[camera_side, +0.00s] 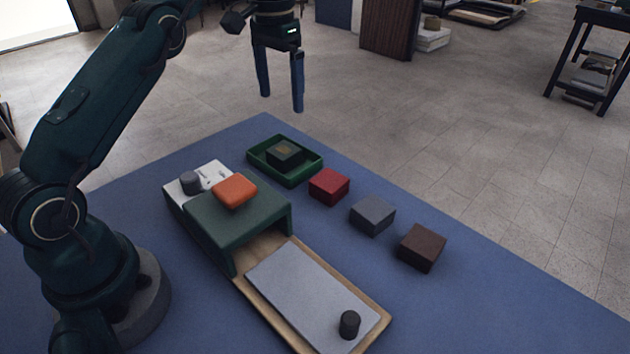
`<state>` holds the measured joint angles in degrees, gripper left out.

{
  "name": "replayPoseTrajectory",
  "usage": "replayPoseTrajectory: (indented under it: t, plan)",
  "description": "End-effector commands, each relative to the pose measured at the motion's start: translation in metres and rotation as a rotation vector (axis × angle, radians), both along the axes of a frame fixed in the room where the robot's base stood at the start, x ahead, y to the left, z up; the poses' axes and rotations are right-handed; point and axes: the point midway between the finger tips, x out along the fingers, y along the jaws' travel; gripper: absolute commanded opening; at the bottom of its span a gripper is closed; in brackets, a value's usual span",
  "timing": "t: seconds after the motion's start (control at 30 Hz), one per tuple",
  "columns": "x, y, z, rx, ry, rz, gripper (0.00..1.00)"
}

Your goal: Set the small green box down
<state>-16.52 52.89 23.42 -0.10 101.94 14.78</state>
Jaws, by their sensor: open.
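The small green box (286,152) sits inside a shallow green tray (308,171) near the far edge of the blue table. It is dark green with a brownish mark on its top. My gripper (281,101) is open and empty, with its two blue fingers pointing down. It hangs above and apart from the box and the tray.
A red box (329,186), a grey box (372,215) and a dark brown box (422,247) stand in a row right of the tray. A green cover (245,222) bears an orange block (234,191). A grey panel with a black knob (349,324) lies in front. The blue table (480,310) is clear at right.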

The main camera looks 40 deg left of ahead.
Motion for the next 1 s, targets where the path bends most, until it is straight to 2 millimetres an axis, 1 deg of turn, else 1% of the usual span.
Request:
replayPoseTrajectory:
  t: [0.03,0.2,0.33,0.47,0.5,0.6,0.73,0.9,1.0]
  plan:
    - [-0.003,-0.007,0.013,0.006,-0.020,-0.005,0.99]
    - [-0.022,-0.029,0.046,0.021,-0.093,-0.009,0.99]
    - [-0.045,-0.046,0.064,0.028,-0.151,-0.012,0.99]
    - [-0.074,-0.063,0.074,0.032,-0.210,-0.016,0.99]
    - [-0.084,-0.068,0.075,0.032,-0.227,-0.019,0.99]
    - [-0.109,-0.079,0.075,0.032,-0.273,-0.021,0.99]
    - [-0.144,-0.091,0.066,0.027,-0.329,-0.025,0.99]
    - [-0.186,-0.103,0.043,0.016,-0.400,-0.029,0.99]
    - [-0.204,-0.107,0.028,0.009,-0.432,-0.031,0.99]
